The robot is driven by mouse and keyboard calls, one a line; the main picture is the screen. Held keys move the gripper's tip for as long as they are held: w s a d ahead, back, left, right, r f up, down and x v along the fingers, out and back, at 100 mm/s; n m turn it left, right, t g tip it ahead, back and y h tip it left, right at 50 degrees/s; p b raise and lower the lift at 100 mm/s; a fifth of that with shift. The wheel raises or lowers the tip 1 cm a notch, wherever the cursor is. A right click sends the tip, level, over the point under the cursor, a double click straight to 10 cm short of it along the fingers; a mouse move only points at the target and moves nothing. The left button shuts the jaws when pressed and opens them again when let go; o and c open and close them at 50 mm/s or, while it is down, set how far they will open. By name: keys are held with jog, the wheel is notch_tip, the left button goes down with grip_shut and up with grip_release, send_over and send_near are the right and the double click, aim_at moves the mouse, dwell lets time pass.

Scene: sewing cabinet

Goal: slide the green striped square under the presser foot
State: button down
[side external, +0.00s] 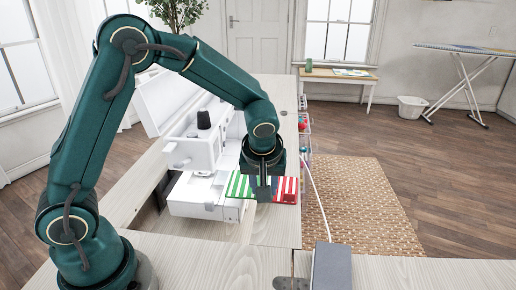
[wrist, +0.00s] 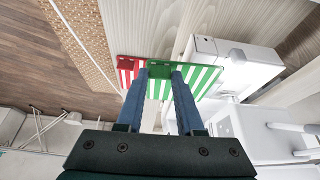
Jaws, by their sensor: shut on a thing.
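The green striped square (side external: 237,185) lies flat at the right end of the white sewing machine (side external: 205,155), next to its bed. In the wrist view, the square (wrist: 207,80) has a green block (wrist: 160,70) at its near edge. My gripper (side external: 264,196) is low over the square; in the wrist view its blue fingers (wrist: 164,76) are shut on the green block. A red striped square (side external: 282,184) with a red block (side external: 289,197) lies beside it at the right. I cannot make out the presser foot; the machine's head and my arm crowd that spot.
The wooden cabinet top (side external: 200,252) runs in front of the machine and has bare room. A grey box (side external: 332,266) stands at the front right, with a white cable (side external: 316,190) running back from it. A dark spool (side external: 204,119) stands on the machine.

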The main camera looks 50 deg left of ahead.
aim_at(229, 188)
jog(key=a, duration=0.4)
jog(key=shift+a, duration=0.3)
jog(key=shift+s+a+f, duration=0.45)
jog(key=shift+f, duration=0.3)
jog(key=shift+s+a+f, duration=0.4)
jog(key=shift+a+f, duration=0.05)
jog(key=shift+f, duration=0.3)
jog(key=shift+s+a+f, duration=0.2)
jog(key=shift+s+f, duration=0.05)
jog(key=shift+f, duration=0.3)
jog(key=shift+s+a, duration=0.25)
jog(key=shift+s+a, duration=0.55)
jog(key=shift+s+a, duration=0.15)
dwell(0.4)
